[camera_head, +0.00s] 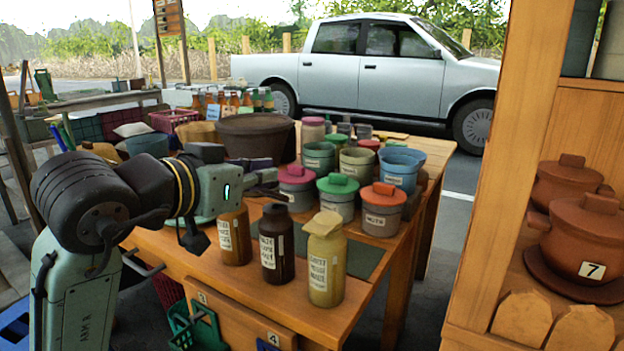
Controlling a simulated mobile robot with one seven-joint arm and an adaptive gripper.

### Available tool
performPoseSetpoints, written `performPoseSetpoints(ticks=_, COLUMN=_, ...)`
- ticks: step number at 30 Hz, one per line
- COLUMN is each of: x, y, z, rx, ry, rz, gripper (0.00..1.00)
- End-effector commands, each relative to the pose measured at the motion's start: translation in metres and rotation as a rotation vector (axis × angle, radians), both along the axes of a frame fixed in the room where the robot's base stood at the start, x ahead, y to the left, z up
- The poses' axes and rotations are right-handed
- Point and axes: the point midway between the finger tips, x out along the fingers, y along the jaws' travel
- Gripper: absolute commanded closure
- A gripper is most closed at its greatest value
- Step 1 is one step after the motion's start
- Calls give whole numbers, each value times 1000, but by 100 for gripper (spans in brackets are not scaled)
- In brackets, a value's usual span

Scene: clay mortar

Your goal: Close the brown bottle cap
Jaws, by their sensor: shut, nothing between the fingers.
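A dark brown bottle (276,252) with a pale label stands upright on the wooden table. Its dark cap (275,210) is at its top; whether the cap is fully closed I cannot tell. An orange-brown bottle (234,238) stands just left of it, its top hidden behind my arm. A yellow bottle (326,265) with a pale yellow cap stands to the right. My gripper (277,186) is shut and empty, reaching in from the left, above and close to the tops of the brown bottles. I cannot tell whether it touches the dark cap.
Several labelled jars with coloured lids, such as a pink-lidded one (297,187) and a red-lidded one (382,210), stand just behind the bottles. A large dark pot (256,136) stands farther back. A wooden shelf post (512,160) rises at right. The table's front corner is clear.

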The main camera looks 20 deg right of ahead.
Motion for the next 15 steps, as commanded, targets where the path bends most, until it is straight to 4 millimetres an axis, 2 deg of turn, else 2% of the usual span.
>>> performPoseSetpoints(ticks=1, x=2, y=2, z=-13, rx=-41, ry=-25, rz=-3, gripper=100)
performPoseSetpoints(ticks=15, x=-2, y=18, z=-36, rx=-343, ry=-265, rz=-1, gripper=100)
